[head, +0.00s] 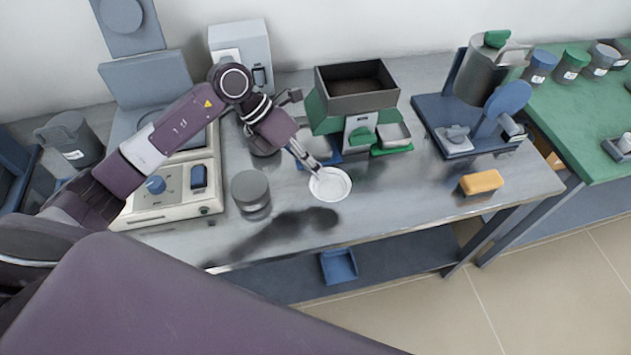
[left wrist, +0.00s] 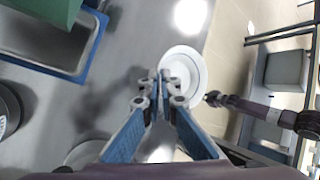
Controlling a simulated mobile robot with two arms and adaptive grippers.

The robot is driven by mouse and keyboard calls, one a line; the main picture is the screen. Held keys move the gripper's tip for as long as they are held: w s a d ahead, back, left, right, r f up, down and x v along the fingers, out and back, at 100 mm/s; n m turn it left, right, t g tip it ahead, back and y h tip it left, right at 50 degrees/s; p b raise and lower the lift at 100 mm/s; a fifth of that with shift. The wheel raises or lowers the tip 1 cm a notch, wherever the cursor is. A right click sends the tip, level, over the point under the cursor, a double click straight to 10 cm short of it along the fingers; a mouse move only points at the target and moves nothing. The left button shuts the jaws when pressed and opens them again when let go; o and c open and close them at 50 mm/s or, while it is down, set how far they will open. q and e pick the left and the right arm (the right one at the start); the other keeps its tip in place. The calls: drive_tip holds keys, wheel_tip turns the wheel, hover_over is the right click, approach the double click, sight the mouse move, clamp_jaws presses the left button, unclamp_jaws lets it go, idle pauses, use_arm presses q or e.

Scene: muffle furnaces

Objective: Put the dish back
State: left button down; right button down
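A round white dish (head: 330,185) is above the front middle of the grey table in the head view. It also shows in the left wrist view (left wrist: 184,74). My left gripper (head: 315,169) reaches it from behind and left. In the left wrist view its two fingers (left wrist: 166,88) are close together at the dish's rim, and the gripper appears shut on that rim. The dish looks empty and roughly level, with a dark shadow on the table below and left.
A green-and-dark box device (head: 322,112) stands behind the dish, over a blue tray. A grey lidded jar (head: 250,190) stands left of it. A yellow block (head: 481,182) lies to the right. A blue stand (head: 430,112) is farther back. The table front is mostly clear.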

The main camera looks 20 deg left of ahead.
sight(315, 184)
use_arm(q)
drive_tip(key=shift+f, duration=0.9)
wheel_tip(315, 184, down, 4)
drive_tip(key=shift+r+p, duration=0.1)
drive_tip(key=shift+p, duration=0.25)
drive_tip(key=shift+f, duration=0.3)
use_arm(e)
drive_tip(key=shift+s+r, duration=0.15)
drive_tip(key=shift+r, duration=0.25)
use_arm(q)
drive_tip(key=shift+f, duration=0.1)
use_arm(e)
drive_tip(key=shift+f, duration=0.1)
use_arm(q)
drive_tip(key=shift+f, duration=0.15)
drive_tip(key=c, duration=2.4)
unclamp_jaws()
drive_tip(key=shift+r, duration=0.25)
